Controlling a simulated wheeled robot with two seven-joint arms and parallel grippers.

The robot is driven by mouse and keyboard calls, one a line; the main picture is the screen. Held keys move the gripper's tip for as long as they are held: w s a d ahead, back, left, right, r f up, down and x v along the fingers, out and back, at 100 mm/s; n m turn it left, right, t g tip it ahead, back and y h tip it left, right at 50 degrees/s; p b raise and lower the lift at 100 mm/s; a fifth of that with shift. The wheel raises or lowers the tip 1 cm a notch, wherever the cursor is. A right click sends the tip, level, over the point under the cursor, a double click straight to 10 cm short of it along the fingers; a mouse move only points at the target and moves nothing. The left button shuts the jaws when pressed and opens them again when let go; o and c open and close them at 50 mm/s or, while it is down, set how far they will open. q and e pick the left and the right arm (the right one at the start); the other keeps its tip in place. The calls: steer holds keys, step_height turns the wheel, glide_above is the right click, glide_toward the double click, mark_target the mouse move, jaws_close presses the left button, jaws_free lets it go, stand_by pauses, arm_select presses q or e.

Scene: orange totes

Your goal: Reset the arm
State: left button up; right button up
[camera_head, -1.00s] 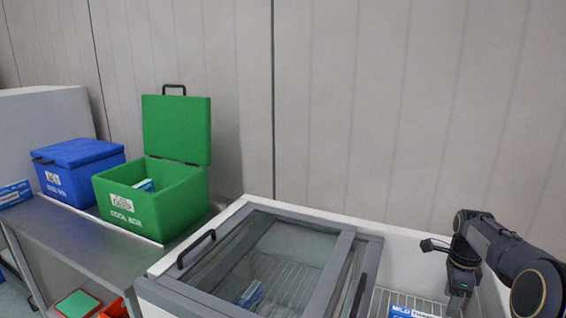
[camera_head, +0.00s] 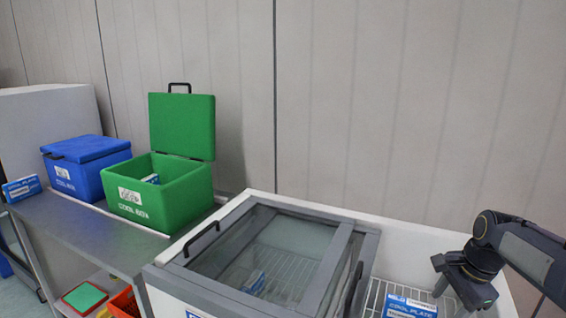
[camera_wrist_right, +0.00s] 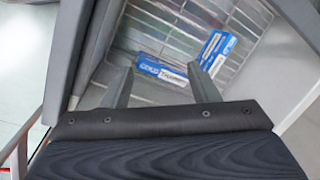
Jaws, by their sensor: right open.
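My right gripper (camera_head: 455,285) comes in from the right edge in the head view, above the uncovered right part of the chest freezer (camera_head: 400,235). In the right wrist view its two fingers (camera_wrist_right: 162,88) stand apart with nothing between them. Beyond the fingertips, blue-and-white cool plates (camera_wrist_right: 163,72) lie on a wire grid. In the head view, a cool plate (camera_head: 408,306) shows at the lower edge, just left of the gripper. My left gripper is not in view.
A grey-framed glass lid (camera_head: 290,252) covers the freezer's left part, with a plate (camera_head: 255,283) visible beneath. An open green cool box (camera_head: 160,200) and a closed blue cool box (camera_head: 75,175) stand on the metal table (camera_head: 85,232). Another plate (camera_head: 22,188) stands at its left.

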steer(key=s+a+f+n+t+y, duration=0.2)
steer(key=s+a+n+t, duration=0.2)
steer(key=s+a+n, duration=1.5)
step_height(320, 180, down, 10)
steer(key=s+d+m+b, duration=0.1)
steer(key=s+m+b, duration=0.15)
steer(key=b, duration=0.75)
step_height(320, 180, up, 17)
steer(key=p, duration=1.7)
steer(key=shift+d+m, duration=0.15)
steer(key=shift+m, duration=0.3)
steer(key=shift+w+f, duration=0.1)
steer(key=shift+c, duration=0.2)
